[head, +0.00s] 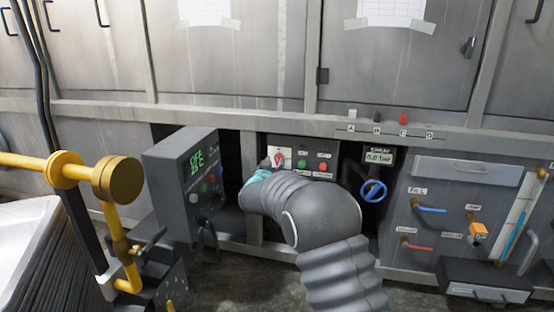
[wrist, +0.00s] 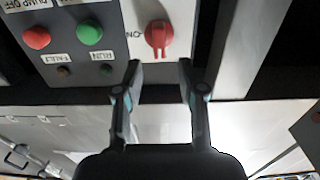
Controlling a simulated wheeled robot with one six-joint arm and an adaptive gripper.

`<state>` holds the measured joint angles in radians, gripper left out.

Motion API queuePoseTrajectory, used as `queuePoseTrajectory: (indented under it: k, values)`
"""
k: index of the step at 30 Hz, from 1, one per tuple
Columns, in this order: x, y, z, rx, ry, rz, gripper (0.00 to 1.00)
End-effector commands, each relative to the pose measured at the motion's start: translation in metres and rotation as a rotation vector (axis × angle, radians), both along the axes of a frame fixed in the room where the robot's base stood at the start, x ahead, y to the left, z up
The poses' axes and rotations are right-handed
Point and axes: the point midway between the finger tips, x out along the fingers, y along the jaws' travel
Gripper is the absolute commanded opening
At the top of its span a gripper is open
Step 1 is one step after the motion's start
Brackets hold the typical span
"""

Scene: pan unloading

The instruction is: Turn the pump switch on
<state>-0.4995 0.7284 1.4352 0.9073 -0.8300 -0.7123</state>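The red rotary switch (wrist: 158,36) sits on a white plate on the grey pump panel. Its grip stands upright in the wrist view, with an "ON" label to its left, printed upside down there. It also shows, small, in the head view (head: 280,157). My gripper (wrist: 159,68) is open and empty, its two fingers below the switch in the wrist view and apart from each other. Their tips appear short of the knob, with no contact visible. In the head view my arm hides most of my gripper (head: 266,165).
Green (wrist: 89,32) and red (wrist: 37,37) buttons sit beside the switch. A green-display box (head: 182,175) stands left of my arm. A blue valve wheel (head: 373,190) and a pressure display (head: 379,157) are right of the panel. Yellow piping (head: 40,163) is far left.

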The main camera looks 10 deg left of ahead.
Motion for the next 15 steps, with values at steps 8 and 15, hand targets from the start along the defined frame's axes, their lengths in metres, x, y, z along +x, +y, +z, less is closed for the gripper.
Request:
queuePoseTrajectory:
  k: [8,15]
  values:
    - [0.034,-0.005,-0.001,0.001,0.0,-0.001,0.4]
    - [0.041,-0.005,0.0,0.0,0.0,0.0,0.4]
